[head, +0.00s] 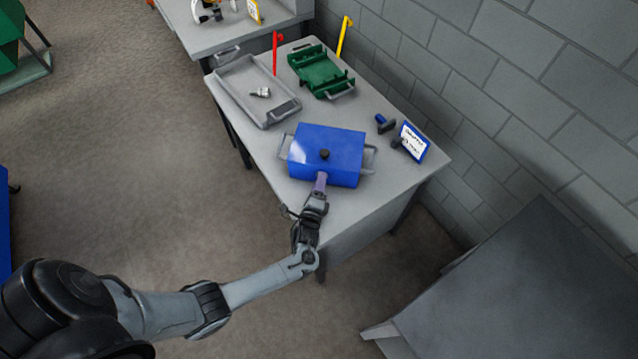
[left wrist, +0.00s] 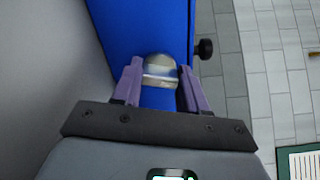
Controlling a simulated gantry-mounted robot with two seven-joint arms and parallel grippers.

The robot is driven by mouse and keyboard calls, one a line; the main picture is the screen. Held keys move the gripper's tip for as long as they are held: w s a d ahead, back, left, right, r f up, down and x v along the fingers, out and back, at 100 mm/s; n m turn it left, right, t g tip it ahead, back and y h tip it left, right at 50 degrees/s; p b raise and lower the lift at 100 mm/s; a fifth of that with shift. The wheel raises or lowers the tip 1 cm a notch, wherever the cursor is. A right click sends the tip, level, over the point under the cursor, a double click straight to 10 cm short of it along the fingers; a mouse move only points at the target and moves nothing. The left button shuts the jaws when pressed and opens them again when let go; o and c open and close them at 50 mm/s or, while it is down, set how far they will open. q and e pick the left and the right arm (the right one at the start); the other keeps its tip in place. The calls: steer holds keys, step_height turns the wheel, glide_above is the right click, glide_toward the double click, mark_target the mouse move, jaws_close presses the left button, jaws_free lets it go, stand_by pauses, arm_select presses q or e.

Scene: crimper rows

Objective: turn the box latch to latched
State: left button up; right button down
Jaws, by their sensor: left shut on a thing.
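The blue box (head: 338,147) sits near the front of the grey table, with a black knob on its lid and a grey handle at each side. My left gripper (head: 320,183) is at the box's near face. In the left wrist view, its purple fingers (left wrist: 160,85) are shut on the metallic latch (left wrist: 160,68) on the blue face (left wrist: 125,30). The latch's turned position is hard to tell; its lower part is hidden between the fingers. My right gripper is not in view.
On the grey table (head: 390,185), a grey tray (head: 240,80) holds a small metallic piece. A green fixture (head: 318,70), blue-handled tool (head: 384,123) and blue-framed sign (head: 412,142) stand behind the box. A block wall (head: 500,110) bounds the table's right side.

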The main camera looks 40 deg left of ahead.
arm_select(q)
steer(key=n, duration=0.2)
steer(key=shift+n, duration=0.4)
steer(key=shift+a, duration=0.1)
steer(key=shift+f+n, duration=0.1)
steer(key=shift+n, duration=0.2)
steer(key=o, duration=1.1)
steer(key=shift+c, duration=0.2)
steer(key=shift+s, duration=0.1)
steer(key=shift+s+d, duration=0.2)
steer(key=p+v, duration=0.1)
steer(key=v, duration=0.9)
steer(key=shift+s, duration=0.1)
